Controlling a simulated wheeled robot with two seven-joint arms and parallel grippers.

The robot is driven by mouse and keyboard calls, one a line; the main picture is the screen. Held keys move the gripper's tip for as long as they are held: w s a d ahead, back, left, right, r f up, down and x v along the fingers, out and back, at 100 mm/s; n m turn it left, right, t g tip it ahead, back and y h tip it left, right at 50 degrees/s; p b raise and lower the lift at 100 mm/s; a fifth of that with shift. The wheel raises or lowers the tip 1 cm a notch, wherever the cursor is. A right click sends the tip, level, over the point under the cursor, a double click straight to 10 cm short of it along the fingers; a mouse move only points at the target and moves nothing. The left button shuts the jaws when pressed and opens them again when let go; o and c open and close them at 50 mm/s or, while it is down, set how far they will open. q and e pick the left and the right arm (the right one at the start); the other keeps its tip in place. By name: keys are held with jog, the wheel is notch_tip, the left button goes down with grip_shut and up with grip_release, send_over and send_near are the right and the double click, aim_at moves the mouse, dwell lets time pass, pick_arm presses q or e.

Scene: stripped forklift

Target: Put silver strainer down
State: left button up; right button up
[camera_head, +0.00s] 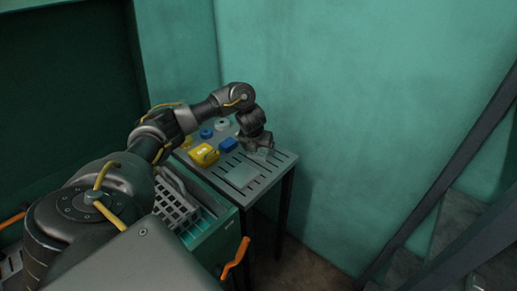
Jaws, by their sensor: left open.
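My left arm reaches in from the left over a grey slotted table (281,162) in the corner. My left gripper (261,150) points down at the table's right part, with its jaws open. A small pale grey piece shows at the fingertips; I cannot tell whether it is the silver strainer or part of the gripper. No clear strainer shape can be made out. My right gripper is not in view.
A yellow object (204,155), a blue block (228,145), a blue ring (206,133) and a grey round piece (222,124) stand on the table's left and back. A green cart (227,229) holding a grey rack stands in front. Green walls close off the back and right.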

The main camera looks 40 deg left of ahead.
pick_arm(q)
jog(key=p+v, duration=0.5)
jog(key=v, duration=0.7)
jog(key=shift+p, duration=0.4)
jog(key=shift+r, duration=0.1)
